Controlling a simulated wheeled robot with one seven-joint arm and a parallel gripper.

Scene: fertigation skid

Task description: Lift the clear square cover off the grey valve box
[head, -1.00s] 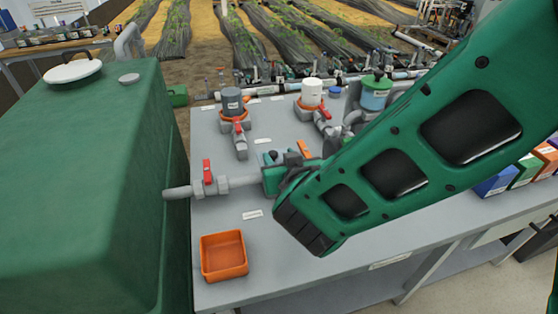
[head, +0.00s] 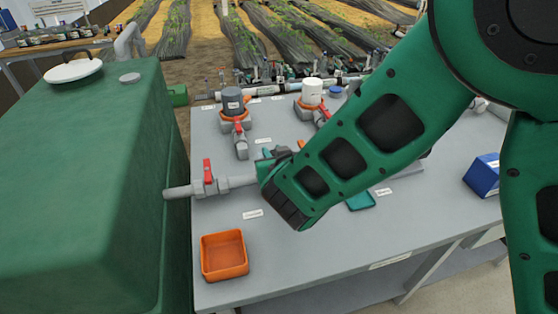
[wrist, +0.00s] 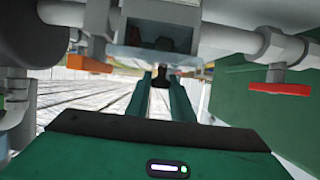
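The grey valve box (wrist: 160,28) is at the top middle of the wrist view, which appears upside down. The clear square cover (wrist: 135,58) shows as a see-through slab against it, with a dark knob (wrist: 163,80). My gripper (wrist: 164,76) points at the cover, its two green fingers apart on either side of the knob in the picture. I cannot tell whether they touch it. In the head view my green arm hides the box, cover and most of the gripper.
A red-handled valve (head: 208,180) on a grey pipe is close left of my gripper, beside the green tank (head: 90,190). An orange tray (head: 223,256) sits at the bench's front left. Grey and white capped fittings stand behind.

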